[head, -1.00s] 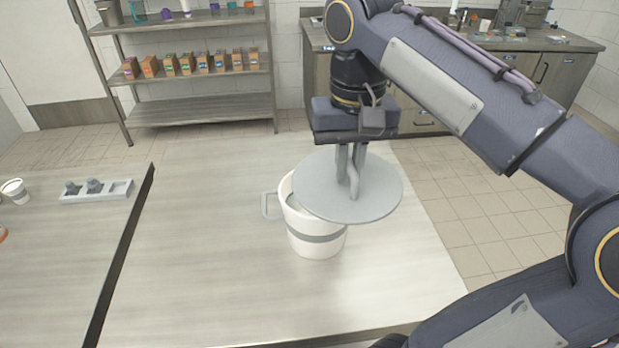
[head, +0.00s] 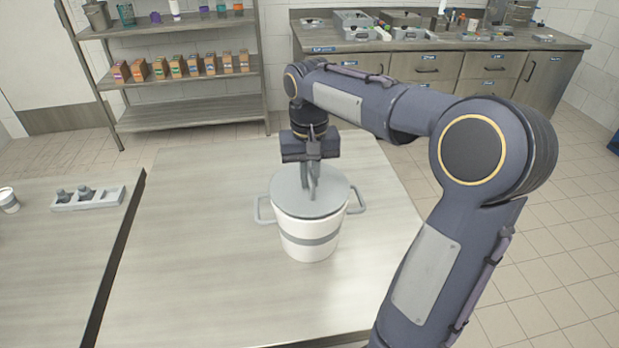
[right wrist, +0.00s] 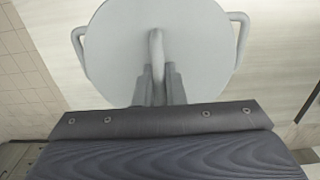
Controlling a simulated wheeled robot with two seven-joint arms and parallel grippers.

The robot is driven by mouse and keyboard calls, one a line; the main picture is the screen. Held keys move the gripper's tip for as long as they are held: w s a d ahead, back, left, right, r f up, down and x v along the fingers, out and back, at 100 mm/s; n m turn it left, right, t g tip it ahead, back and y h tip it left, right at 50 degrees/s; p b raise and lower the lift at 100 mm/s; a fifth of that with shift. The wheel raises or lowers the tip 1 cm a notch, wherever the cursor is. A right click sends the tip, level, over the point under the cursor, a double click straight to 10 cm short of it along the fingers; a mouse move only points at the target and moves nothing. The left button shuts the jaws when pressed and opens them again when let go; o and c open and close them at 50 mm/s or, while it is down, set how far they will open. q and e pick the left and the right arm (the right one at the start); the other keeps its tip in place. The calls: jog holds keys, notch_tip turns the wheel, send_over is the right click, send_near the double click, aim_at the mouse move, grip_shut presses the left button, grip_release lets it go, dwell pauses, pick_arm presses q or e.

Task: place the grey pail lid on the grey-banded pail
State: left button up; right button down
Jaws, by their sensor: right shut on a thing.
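The grey-banded pail (head: 308,243) is white with a grey band and two grey side handles, and stands upright on the table. The round grey pail lid (head: 325,199) covers the pail's top in the head view; whether it touches the rim all round I cannot tell. My right gripper (head: 311,188) is above the lid and shut on its handle. In the right wrist view the lid (right wrist: 195,40) lies between the two pail handles, with its loop handle between my right gripper's fingers (right wrist: 159,75). The lid hides the pail's inside. My left gripper is not in view.
The table (head: 200,270) is clear around the pail. A black edge strip (head: 115,270) runs along its left side. Beyond it are a grey holder (head: 100,200) and a small white cup (head: 8,200). Shelves (head: 190,112) and a counter (head: 440,45) stand behind.

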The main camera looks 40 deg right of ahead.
aim_at(310, 173)
jog(key=shift+f, duration=0.45)
jog(key=shift+f, duration=0.1)
jog(key=c, duration=1.5)
grip_release()
notch_tip(310, 173, up, 12)
jog(key=p, duration=0.1)
jog(key=s+a+f+n+t+y, duration=0.2)
jog(key=s+a+f, duration=0.5)
jog(key=s, duration=0.2)
jog(key=s+a+f+n+t+y, duration=0.1)
jog(key=s+a+f+n+t, duration=0.1)
jog(key=s+a+f, duration=0.5)
jog(key=shift+s+f+t+y, duration=0.3)
jog(key=shift+s+t+y, duration=0.1)
jog(key=shift+s+t, duration=0.5)
jog(key=shift+a, duration=0.1)
